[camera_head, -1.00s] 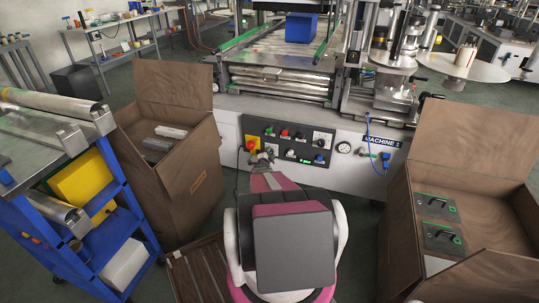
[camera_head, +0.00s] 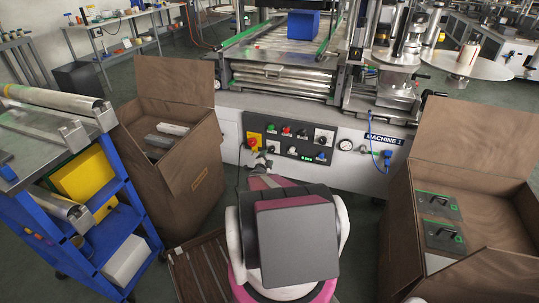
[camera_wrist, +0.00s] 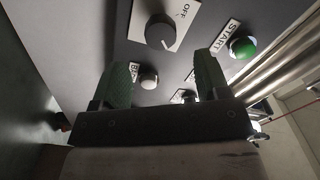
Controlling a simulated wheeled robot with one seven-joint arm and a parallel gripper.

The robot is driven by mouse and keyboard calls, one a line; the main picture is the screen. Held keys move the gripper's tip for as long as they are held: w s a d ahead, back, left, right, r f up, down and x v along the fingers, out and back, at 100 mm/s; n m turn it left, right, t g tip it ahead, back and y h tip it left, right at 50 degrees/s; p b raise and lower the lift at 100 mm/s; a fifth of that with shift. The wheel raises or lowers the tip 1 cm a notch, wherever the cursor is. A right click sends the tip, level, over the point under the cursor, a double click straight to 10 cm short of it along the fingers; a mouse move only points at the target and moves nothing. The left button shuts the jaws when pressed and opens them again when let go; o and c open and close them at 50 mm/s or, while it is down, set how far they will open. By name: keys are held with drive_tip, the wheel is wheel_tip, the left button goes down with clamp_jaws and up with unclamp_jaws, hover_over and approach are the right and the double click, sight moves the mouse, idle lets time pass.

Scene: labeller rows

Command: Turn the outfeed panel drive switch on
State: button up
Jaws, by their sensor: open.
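A dark control panel (camera_head: 289,139) on the front of the machine carries several buttons and knobs. In the wrist view a dark rotary knob (camera_wrist: 159,31) sits on a white plate marked OFF, at the top centre. My gripper (camera_wrist: 163,70) is open and empty, its two dark green fingers spread toward the panel below the knob. A pale round button (camera_wrist: 149,79) shows between the fingers, and a green button (camera_wrist: 242,47) labelled START lies beyond the right finger. The other labels are partly hidden, and no label reading "drive" is legible. In the head view my arm hides most of the gripper.
A red and yellow switch (camera_head: 253,141) is at the panel's left end. An open brown box (camera_head: 188,160) stands left, another (camera_head: 440,197) right. A blue cart (camera_head: 115,225) is at far left. A blue cable (camera_head: 378,152) hangs right of the panel.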

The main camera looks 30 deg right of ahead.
drive_tip(key=shift+v, duration=1.7)
